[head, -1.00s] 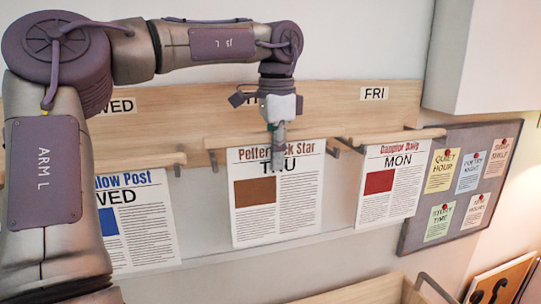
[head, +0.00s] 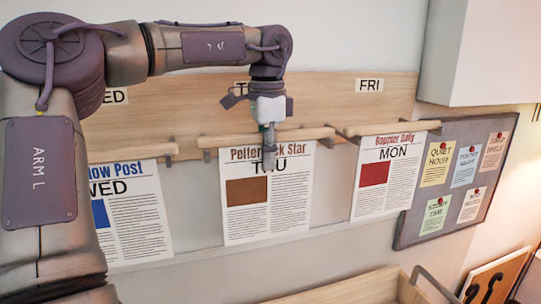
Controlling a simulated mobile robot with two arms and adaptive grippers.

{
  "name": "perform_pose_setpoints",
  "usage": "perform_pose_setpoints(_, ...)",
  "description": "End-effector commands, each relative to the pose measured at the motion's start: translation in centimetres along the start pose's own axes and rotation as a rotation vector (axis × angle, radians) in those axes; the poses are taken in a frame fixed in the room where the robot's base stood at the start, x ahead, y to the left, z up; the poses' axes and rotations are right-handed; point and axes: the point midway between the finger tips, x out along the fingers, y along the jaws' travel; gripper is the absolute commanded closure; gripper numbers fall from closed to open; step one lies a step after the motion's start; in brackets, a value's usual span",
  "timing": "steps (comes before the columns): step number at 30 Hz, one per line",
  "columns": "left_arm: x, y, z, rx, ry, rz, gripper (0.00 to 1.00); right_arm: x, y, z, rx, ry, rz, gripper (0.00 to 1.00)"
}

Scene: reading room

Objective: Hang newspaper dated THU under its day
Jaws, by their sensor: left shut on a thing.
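The newspaper marked THU (head: 268,205), titled Pelter... Star with a brown picture, hangs upright from a wooden rod (head: 222,142). My left gripper (head: 269,150) points down in front of the rod's middle and is shut on this newspaper's rod, covering part of the title. The rod lies at a pair of dark hooks on the wooden board (head: 200,112); I cannot tell whether it rests fully in them. The day label above it (head: 241,87) shows only a T, the rest hidden by my gripper. My right gripper is not in view.
A newspaper marked MON (head: 385,180) hangs to the right, below the FRI label (head: 369,85). A newspaper marked WED (head: 135,215) hangs at left, partly behind my left arm, near the WED label (head: 116,96). A grey notice board (head: 410,228) and a wooden bin (head: 375,287) are at right.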

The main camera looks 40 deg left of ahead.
Motion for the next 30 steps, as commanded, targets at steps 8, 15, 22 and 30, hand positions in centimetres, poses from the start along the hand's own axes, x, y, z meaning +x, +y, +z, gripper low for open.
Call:
perform_pose_setpoints(8,-0.1,0.0,0.0,0.000,0.001,-0.001,0.74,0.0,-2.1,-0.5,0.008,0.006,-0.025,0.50)
perform_pose_setpoints(15,-0.1,0.0,0.0,-0.001,0.000,-0.001,0.63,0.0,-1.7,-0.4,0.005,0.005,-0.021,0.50)
perform_pose_setpoints(22,-0.9,-0.1,0.0,-0.003,0.001,-0.003,0.63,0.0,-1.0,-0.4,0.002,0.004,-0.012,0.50)
perform_pose_setpoints(30,-6.1,-0.1,-0.1,-0.005,0.001,-0.007,0.63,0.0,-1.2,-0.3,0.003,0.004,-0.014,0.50)
